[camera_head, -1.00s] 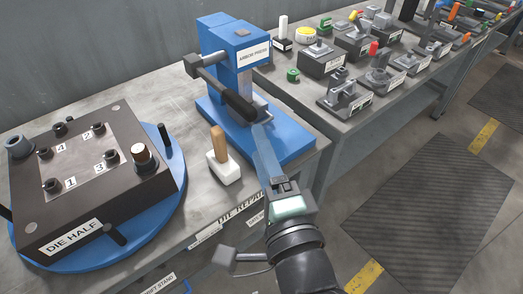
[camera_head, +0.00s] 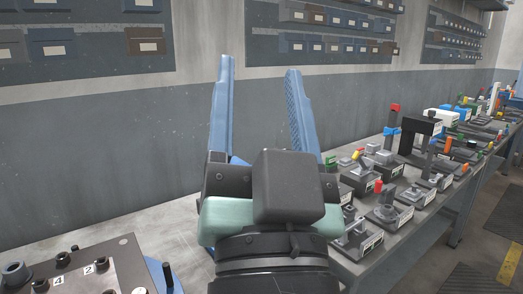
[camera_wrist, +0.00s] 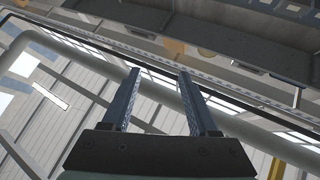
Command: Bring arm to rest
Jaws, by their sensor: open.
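My gripper (camera_head: 260,75) is raised in the middle of the head view, with its two blue fingers pointing up and spread apart. Nothing is between the fingers. In the wrist view my gripper (camera_wrist: 158,75) is also open and empty, facing the ceiling and upper structures. The gripper body hides most of the blue arbor press behind it in the head view.
The die half (camera_head: 110,270) sits on the workbench at the lower left. A second bench at the right holds several small fixtures (camera_head: 390,208). A grey wall with bin panels (camera_head: 330,45) stands behind. Open floor (camera_head: 490,240) shows at the right.

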